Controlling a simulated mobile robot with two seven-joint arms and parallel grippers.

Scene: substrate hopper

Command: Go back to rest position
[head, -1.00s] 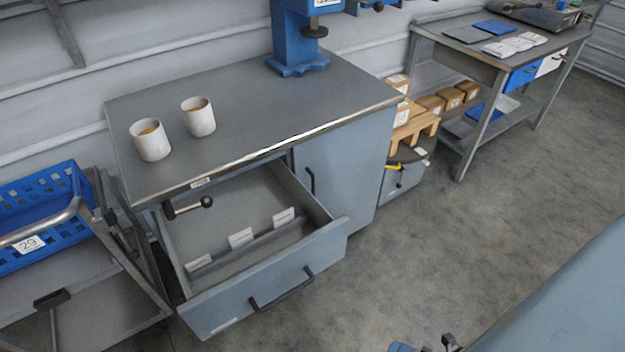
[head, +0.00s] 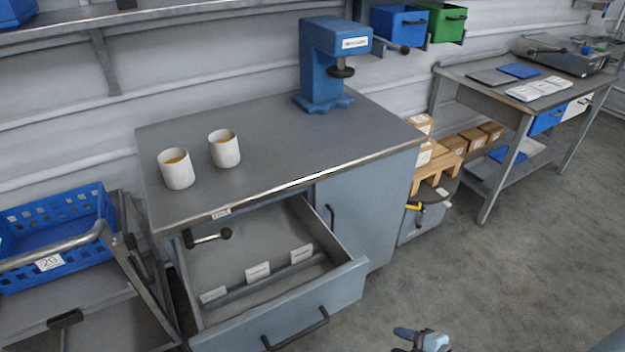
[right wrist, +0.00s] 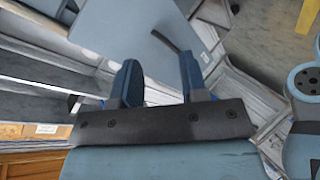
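My right gripper (right wrist: 160,82) shows in the right wrist view. Its two dark blue fingers stand apart with nothing held between them. A small blue and grey part of my own body shows at the bottom edge of the head view; which part it is I cannot tell. My left gripper is not in view. The drawer (head: 345,284) of the grey cabinet (head: 285,130) stands pulled open, with several white labels on a divider inside. Two white cups (head: 176,170) (head: 224,150) stand upright on the cabinet top, with something orange-yellow inside.
A blue press (head: 325,70) stands at the back of the cabinet top. A cart with a blue crate (head: 60,235) is at the left. A workbench (head: 490,85) is at the right, with boxes (head: 470,140) beside it. The floor at lower right is clear.

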